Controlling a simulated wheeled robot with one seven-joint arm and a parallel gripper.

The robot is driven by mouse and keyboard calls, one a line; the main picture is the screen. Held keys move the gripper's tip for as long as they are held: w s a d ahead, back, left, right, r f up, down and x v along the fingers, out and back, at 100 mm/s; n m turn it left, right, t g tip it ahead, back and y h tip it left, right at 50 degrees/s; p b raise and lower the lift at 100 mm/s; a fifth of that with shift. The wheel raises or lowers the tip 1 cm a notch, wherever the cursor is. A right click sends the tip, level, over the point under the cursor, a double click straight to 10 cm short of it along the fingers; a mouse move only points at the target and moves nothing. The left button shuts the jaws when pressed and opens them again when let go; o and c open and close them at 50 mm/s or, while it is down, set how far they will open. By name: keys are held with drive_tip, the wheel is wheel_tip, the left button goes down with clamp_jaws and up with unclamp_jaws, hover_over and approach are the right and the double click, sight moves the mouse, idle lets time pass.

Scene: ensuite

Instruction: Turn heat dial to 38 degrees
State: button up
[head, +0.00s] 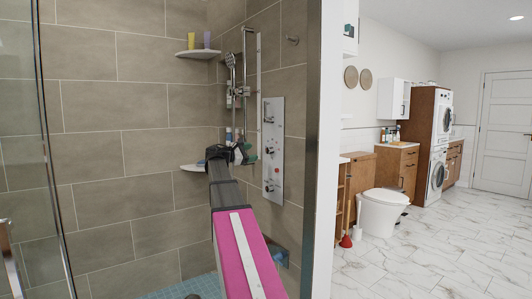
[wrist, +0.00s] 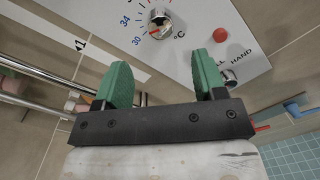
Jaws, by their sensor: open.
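The heat dial (wrist: 159,22) is a small round chrome knob on the pale shower panel, at the top middle of the wrist view. The marks 30 and 34 and a °C sign show around it; the rest of the scale is cut off by the frame's top edge. My gripper (wrist: 161,66) has green fingers that are open and apart, with nothing between them. The dial lies beyond the fingertips, in line with the gap. In the head view my gripper (head: 244,154) is beside the left edge of the shower panel (head: 285,140); my arm hides part of the scene.
A red button (wrist: 220,35) and a second chrome knob (wrist: 230,77) marked HAND sit near the right finger. A hand-shower rail (head: 243,80) runs left of the panel, with a corner shelf (head: 198,54) above. A toilet (head: 382,211) stands outside the shower.

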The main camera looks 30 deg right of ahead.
sight(267, 151)
drive_tip(key=d, duration=0.8)
drive_tip(key=shift+w+d, duration=0.15)
drive_tip(key=shift+d, duration=0.2)
drive_tip(key=c, duration=0.9)
